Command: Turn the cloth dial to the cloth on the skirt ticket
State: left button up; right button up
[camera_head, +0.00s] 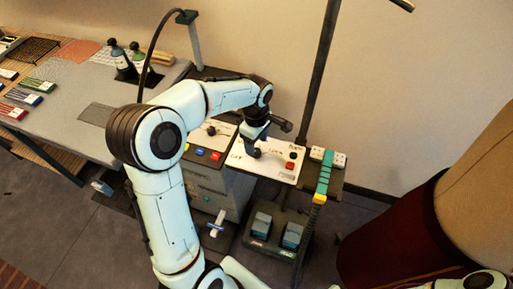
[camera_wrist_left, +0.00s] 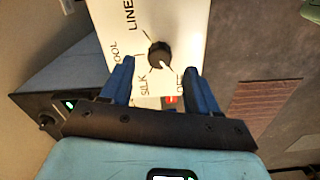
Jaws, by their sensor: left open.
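The cloth dial (camera_wrist_left: 160,55) is a round black knob on a white panel (camera_wrist_left: 185,20) lettered LINEN, WOOL, SILK and OFF. Its white pointer mark faces the lower right, roughly toward OFF. My left gripper (camera_wrist_left: 160,66) is open, with one blue finger on each side of the dial; I cannot tell whether either touches it. In the head view my left gripper (camera_head: 256,143) reaches down over the white panel (camera_head: 275,157) and partly hides it. A maroon skirt (camera_head: 395,235) hangs on a tan form at the right. I cannot make out a skirt ticket. My right gripper is not in view.
A red button (camera_head: 290,165) is on the panel right of the dial. A second panel to its left has another knob (camera_head: 211,131) and coloured buttons. A dark pole (camera_head: 318,80) stands behind. A grey table (camera_head: 60,110) at the left holds bottles and swatches.

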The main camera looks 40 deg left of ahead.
aim_at(256, 150)
pick_arm(q)
jog(key=shift+f, duration=1.85)
jog(key=c, duration=1)
jog(key=shift+c, duration=0.2)
